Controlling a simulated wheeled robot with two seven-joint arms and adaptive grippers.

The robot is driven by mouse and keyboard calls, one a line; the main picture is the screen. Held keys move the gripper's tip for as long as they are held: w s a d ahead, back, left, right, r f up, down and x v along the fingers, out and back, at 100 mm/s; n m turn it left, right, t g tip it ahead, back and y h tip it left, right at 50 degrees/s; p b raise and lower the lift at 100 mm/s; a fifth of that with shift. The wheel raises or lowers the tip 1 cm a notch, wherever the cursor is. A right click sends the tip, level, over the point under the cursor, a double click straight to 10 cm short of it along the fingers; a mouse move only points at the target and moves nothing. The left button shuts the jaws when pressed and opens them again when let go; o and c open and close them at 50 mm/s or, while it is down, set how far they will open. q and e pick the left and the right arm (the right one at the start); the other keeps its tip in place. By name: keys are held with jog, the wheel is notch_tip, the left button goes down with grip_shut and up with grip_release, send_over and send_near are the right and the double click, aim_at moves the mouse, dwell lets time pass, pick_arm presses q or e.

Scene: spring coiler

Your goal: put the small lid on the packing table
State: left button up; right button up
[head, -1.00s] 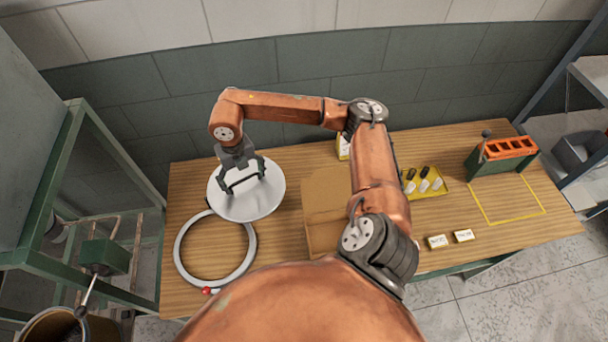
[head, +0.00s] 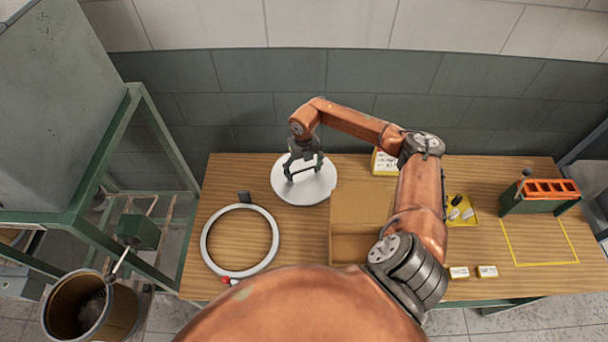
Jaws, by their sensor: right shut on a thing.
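The lid is a pale grey round disc (head: 292,195) with a handle on top, near the back of the wooden packing table (head: 400,283) in the head view. My right gripper (head: 303,170) is above it, shut on its handle. The lid looks level. I cannot tell whether it touches the table top or hangs just above it. My left gripper is not in view.
A grey ring (head: 206,245) with a red knob lies left of the lid. An open cardboard box (head: 350,207) stands close on the right. Farther right are a yellow tray (head: 473,219), an orange-topped rack (head: 540,205) and a yellow outlined area (head: 540,243).

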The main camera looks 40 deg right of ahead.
aim_at(304, 175)
notch_tip(304, 175, down, 3)
jog(key=shift+d+f+p, duration=0.1)
jog(key=shift+d+p, duration=0.05)
jog(key=shift+p, duration=0.35)
jog(key=shift+f, duration=0.2)
jog(key=o, duration=1.4)
jog(key=shift+r, duration=0.1)
jog(key=shift+w+r, duration=0.1)
jog(key=shift+r, duration=0.25)
notch_tip(304, 175, up, 12)
jog(key=shift+f+b, duration=0.25)
jog(key=shift+b, duration=0.75)
